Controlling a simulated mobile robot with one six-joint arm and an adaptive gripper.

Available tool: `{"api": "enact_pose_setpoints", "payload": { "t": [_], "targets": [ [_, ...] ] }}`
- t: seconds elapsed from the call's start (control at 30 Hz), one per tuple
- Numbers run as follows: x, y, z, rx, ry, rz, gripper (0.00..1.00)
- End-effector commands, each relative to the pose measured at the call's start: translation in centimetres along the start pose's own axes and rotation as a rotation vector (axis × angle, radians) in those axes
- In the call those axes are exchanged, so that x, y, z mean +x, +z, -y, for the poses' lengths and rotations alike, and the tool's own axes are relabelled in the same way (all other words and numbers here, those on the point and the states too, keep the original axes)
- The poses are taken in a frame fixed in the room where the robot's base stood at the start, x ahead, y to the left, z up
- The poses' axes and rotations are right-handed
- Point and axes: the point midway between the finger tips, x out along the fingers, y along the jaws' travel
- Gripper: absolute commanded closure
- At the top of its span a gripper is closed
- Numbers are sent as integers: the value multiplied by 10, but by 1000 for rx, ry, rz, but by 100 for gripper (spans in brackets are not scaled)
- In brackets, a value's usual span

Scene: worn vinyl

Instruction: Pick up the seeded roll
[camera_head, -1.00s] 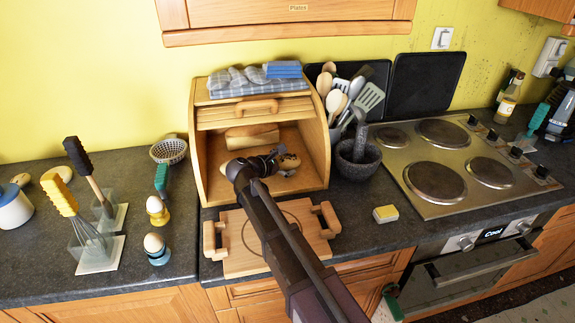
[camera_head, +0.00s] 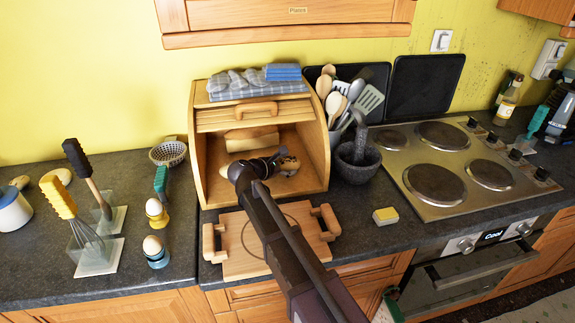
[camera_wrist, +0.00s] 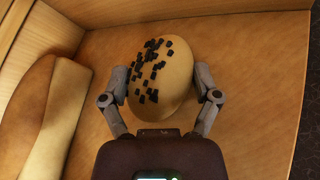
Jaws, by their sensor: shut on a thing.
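The seeded roll (camera_wrist: 172,82) is a tan oval with dark seeds on its upper left side. It fills the middle of the wrist view, inside the wooden bread bin (camera_head: 198,158). My gripper (camera_wrist: 162,88) is shut on it, with one finger pressed to each side. In the head view the roll (camera_head: 289,165) shows just past my gripper (camera_head: 272,165), partly hidden by it. I cannot tell whether the roll still touches the bin floor. A loaf (camera_head: 252,138) lies behind it in the bin and also shows at the left of the wrist view (camera_wrist: 60,118).
The bin's roll-up door is raised, with cloths (camera_head: 262,80) on top. A wooden board with handles (camera_head: 240,262) lies in front, under my arm. A stone mortar (camera_head: 358,170) stands close on the right, egg cups (camera_head: 157,256) on the left.

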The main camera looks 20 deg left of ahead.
Motion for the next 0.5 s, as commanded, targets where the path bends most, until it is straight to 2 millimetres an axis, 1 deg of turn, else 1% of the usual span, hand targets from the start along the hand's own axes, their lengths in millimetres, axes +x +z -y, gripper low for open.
{"api": "enact_pose_setpoints", "payload": {
  "t": [0.27, 0.5],
  "targets": [
    [0, 0, 0, 1, -1, -1, 68],
    [-3, 7, -4, 0, 0, -1, 68]
  ]
}}
